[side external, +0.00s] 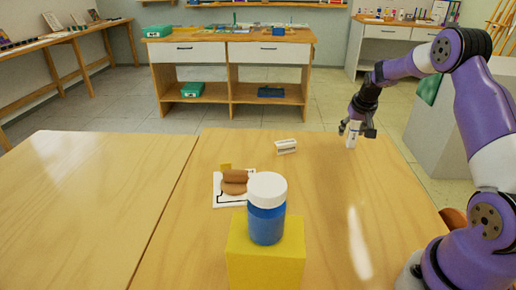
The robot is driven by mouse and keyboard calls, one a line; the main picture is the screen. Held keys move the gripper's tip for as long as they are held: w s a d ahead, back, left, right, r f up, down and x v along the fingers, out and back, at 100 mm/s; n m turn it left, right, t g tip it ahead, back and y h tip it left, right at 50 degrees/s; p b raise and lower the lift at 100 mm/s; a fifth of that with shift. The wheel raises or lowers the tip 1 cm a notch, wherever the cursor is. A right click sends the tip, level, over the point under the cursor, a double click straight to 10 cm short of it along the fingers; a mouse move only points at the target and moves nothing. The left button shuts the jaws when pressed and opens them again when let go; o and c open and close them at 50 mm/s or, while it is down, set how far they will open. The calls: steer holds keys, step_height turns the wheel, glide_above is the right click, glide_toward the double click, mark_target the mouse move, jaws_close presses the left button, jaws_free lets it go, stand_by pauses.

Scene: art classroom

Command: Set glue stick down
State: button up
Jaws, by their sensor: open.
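A small white upright stick with a dark marking, which looks like the glue stick (351,140), stands at the far right part of the wooden table. My gripper (356,129) is over it, pointing down, with its jaws open and a finger on either side of the stick's upper part. The stick's lower end appears to meet the table top. Its top is hidden by the gripper, and I cannot tell whether a finger still touches it.
A small white block with dark print (286,147) lies left of my gripper. A white card (222,199) bears brown rounded pieces (235,182). A blue jar with a white lid (267,210) stands on a yellow block (265,258) at the front. The table's left side is clear.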

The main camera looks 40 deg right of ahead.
steer(key=v, duration=1.1)
steer(key=s+a+r+n+t, duration=0.1)
steer(key=a+r, duration=0.2)
steer(key=a, duration=0.3)
steer(key=s+a+r+n, duration=0.1)
steer(key=a+r+n, duration=0.15)
steer(key=a, duration=0.25)
steer(key=s+a+f+n+t+y, duration=0.1)
steer(key=s+a+n+y, duration=0.2)
steer(key=s+a, duration=0.8)
steer(key=a+n, duration=0.1)
steer(key=a, duration=0.3)
steer(key=shift+s+a, duration=0.35)
steer(key=shift+n, duration=0.25)
